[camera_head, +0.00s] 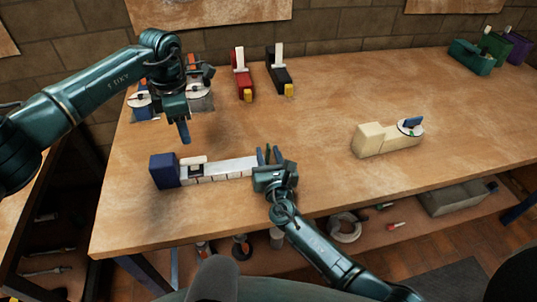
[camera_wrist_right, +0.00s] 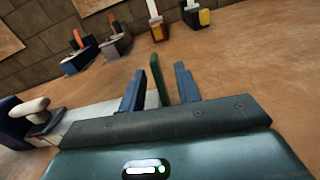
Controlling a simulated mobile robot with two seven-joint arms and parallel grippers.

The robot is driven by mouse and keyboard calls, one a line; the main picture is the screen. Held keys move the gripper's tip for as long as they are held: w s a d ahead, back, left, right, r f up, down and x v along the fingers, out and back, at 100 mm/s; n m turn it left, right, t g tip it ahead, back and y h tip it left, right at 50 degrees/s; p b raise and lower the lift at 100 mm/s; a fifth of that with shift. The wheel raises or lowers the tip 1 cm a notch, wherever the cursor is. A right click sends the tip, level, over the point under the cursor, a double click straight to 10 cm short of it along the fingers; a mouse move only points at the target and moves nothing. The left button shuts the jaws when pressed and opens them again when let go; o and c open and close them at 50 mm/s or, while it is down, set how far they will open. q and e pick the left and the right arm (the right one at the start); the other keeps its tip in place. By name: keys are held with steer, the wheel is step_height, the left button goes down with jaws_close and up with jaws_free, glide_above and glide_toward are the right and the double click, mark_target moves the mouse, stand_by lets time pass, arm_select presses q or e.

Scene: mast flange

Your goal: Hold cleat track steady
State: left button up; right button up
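The cleat track (camera_head: 228,168) is a long white bar lying on the wooden table. A dark blue block (camera_head: 164,171) stands at its left end, with a black and white cleat (camera_head: 196,169) beside it. A thin green upright plate (camera_wrist_right: 157,80) stands at its right end. My right gripper (camera_head: 267,157) is at that end, with its blue fingers apart on either side of the plate. The right wrist view shows gaps between the plate and both fingers. My left gripper (camera_head: 184,132) points down, above and behind the cleat, apart from the track. Its finger gap is hidden.
Red (camera_head: 243,80) and black (camera_head: 280,77) devices stand at the back. A cream block with a round dial (camera_head: 376,140) sits at the right. White-and-blue devices (camera_head: 142,104) are behind my left arm. The middle right of the table (camera_head: 340,95) is clear.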

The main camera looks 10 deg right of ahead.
jaws_close()
arm_select(q)
steer(key=shift+o, duration=0.6)
steer(key=m+h, duration=0.2)
steer(key=h, duration=0.2)
glide_toward(192, 159)
steer(key=x, duration=1)
steer(key=shift+s, duration=0.1)
steer(key=shift+c, duration=0.4)
